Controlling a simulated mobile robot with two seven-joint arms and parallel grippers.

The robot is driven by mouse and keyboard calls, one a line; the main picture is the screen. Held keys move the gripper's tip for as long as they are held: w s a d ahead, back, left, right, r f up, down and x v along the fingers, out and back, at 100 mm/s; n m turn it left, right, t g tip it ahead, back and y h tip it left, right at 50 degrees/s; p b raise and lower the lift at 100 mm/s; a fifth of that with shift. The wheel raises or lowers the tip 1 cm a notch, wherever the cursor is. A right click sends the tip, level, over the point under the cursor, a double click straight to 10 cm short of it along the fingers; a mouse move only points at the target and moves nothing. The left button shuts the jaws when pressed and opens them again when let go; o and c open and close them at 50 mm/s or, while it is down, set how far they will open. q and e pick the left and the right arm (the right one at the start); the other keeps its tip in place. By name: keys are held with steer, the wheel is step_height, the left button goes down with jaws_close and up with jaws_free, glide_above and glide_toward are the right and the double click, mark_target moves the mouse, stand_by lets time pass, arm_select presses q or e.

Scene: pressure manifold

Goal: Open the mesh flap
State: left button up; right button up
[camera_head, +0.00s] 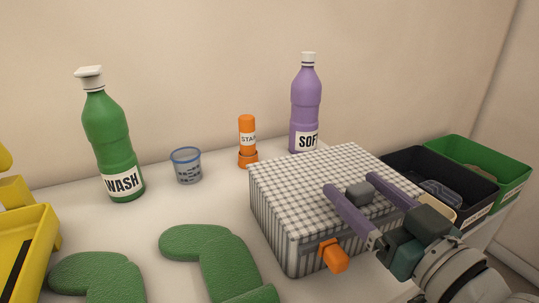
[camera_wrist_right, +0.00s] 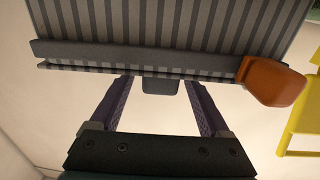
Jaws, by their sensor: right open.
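The mesh flap (camera_head: 320,165) is the white-and-dark grid top of a box with striped sides, and it lies flat and closed. A small grey knob (camera_head: 360,193) sits on it near the front edge; it also shows in the right wrist view (camera_wrist_right: 160,87). My right gripper (camera_head: 350,183) is open, its two purple fingers on either side of the knob, with gaps visible. An orange latch (camera_head: 334,257) is on the box's front; it shows at right in the right wrist view (camera_wrist_right: 272,82). My left gripper is out of view.
Behind the box stand a purple bottle (camera_head: 306,100) and an orange container (camera_head: 247,140). A blue cup (camera_head: 187,167) and green WASH bottle (camera_head: 108,140) are further left. Green mitts (camera_head: 225,260) lie left of the box. Black (camera_head: 408,162) and green (camera_head: 505,175) bins stand at right.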

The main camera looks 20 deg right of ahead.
mark_target(347, 180)
steer(key=shift+w+a, duration=0.1)
steer(key=shift+w, duration=1.55)
steer(key=shift+c, duration=0.2)
jaws_close()
